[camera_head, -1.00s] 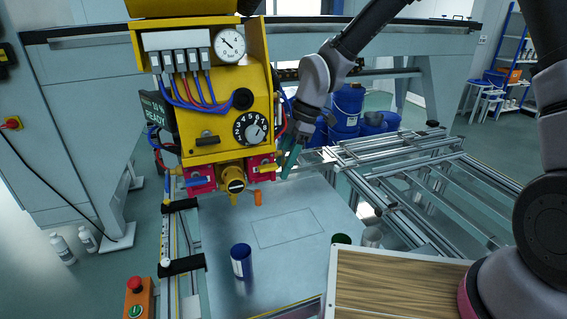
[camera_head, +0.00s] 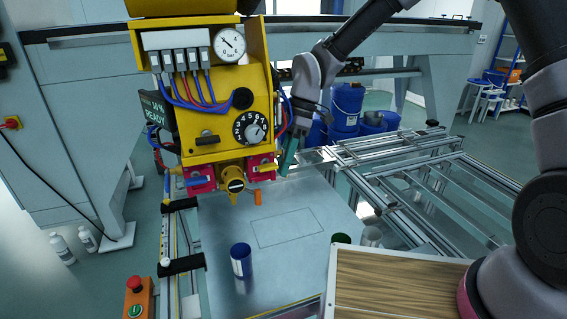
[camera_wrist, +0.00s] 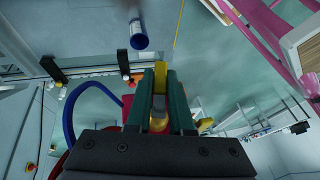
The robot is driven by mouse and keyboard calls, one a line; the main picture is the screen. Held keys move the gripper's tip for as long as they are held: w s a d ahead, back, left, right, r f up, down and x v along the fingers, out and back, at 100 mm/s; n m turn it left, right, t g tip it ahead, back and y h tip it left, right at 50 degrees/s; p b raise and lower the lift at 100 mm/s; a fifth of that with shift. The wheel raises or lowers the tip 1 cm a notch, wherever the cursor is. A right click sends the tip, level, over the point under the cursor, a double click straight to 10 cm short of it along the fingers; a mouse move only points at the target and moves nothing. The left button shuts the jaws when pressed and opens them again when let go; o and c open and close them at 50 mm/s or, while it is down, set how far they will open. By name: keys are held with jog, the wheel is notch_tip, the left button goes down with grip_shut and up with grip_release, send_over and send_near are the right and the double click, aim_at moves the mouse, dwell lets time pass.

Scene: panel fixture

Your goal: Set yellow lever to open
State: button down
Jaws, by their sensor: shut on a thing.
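The yellow lever (camera_head: 263,168) sits on a red block (camera_head: 259,160) at the lower right of the yellow panel. My gripper (camera_head: 288,160) is at the right end of this lever, with its teal fingers pointing down. In the wrist view the fingers (camera_wrist: 160,95) are shut on the yellow lever (camera_wrist: 158,88), which shows between them. The fingers partly hide the lever, and its exact angle is hard to tell. A blue lever (camera_head: 197,181) sits on another red block on the left.
A round yellow valve (camera_head: 233,180) stands between the levers, with an orange part (camera_head: 257,197) below right. A numbered dial (camera_head: 250,128) and hoses are just above. A blue cup (camera_head: 241,261) stands on the mostly clear metal plate (camera_head: 290,228).

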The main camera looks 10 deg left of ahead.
jog(key=g, duration=0.1)
jog(key=g+h, duration=0.1)
jog(key=g, duration=0.1)
jog(key=shift+s+d+r+m+h, duration=0.2)
jog(key=shift+s+m+h, duration=0.1)
jog(key=shift+s+m, duration=0.1)
jog(key=g, duration=0.1)
jog(key=g+h, duration=0.1)
jog(key=g, duration=0.1)
jog(key=shift+s+d+r+m+h, duration=0.15)
jog(key=shift+s+r+m+h, duration=0.15)
jog(key=shift+m, duration=0.1)
jog(key=shift+s+d+r+m+g+h, duration=0.1)
jog(key=shift+r+m+g+h, duration=0.25)
jog(key=shift+g, duration=0.85)
jog(key=shift+s+d+r+m+g+h, duration=0.1)
jog(key=shift+r+m+g+h, duration=0.25)
jog(key=shift+g, duration=0.85)
jog(key=shift+s+d+r+m+g+h, duration=0.15)
jog(key=shift+m+g+h, duration=0.3)
jog(key=shift+g, duration=0.75)
jog(key=shift+w+a+r, duration=0.1)
jog(key=c, duration=0.8)
grip_release()
jog(key=shift+w, duration=0.1)
jog(key=w+a, duration=0.1)
jog(key=w, duration=0.6)
